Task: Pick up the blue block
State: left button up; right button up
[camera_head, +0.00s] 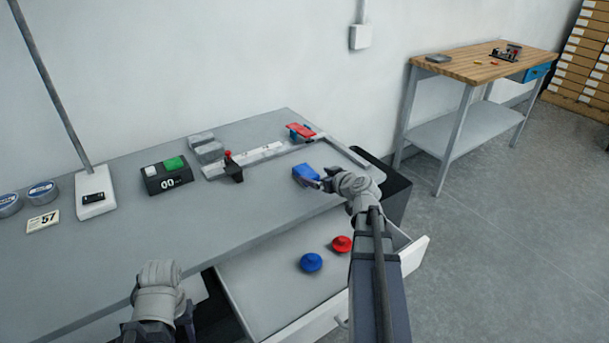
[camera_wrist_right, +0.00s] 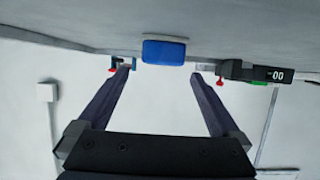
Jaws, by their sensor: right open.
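The blue block (camera_head: 305,172) lies on the grey table near its right part. My right gripper (camera_head: 326,182) is open, with its fingertips low over the table beside the block's right side. In the right wrist view, which is upside down, the blue block (camera_wrist_right: 164,51) shows ahead of the fingers and between their lines. The right gripper (camera_wrist_right: 161,73) has nothing between its fingers there. My left gripper (camera_head: 160,318) is at the bottom left edge, partly cut off, and its fingers are unclear.
An open drawer (camera_head: 270,290) below the front edge holds a blue knob (camera_head: 311,262) and a red knob (camera_head: 341,244). Behind the block are a rail (camera_head: 258,155) with a red-topped black piece and a red piece (camera_head: 300,130). A timer (camera_head: 167,177) stands farther left.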

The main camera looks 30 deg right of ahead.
aim_at(309, 174)
jog(key=shift+x, duration=1.1)
jog(key=b+x, duration=0.1)
jog(key=x, duration=0.1)
jog(key=b+x, duration=0.1)
jog(key=x, duration=0.1)
jog(key=shift+a+f+b, duration=0.1)
jog(key=shift+f+b, duration=0.25)
jog(key=shift+f, duration=0.05)
jog(key=shift+w+f, duration=0.1)
jog(key=shift+w, duration=0.35)
jog(key=shift+c, duration=0.2)
jog(key=c, duration=1.4)
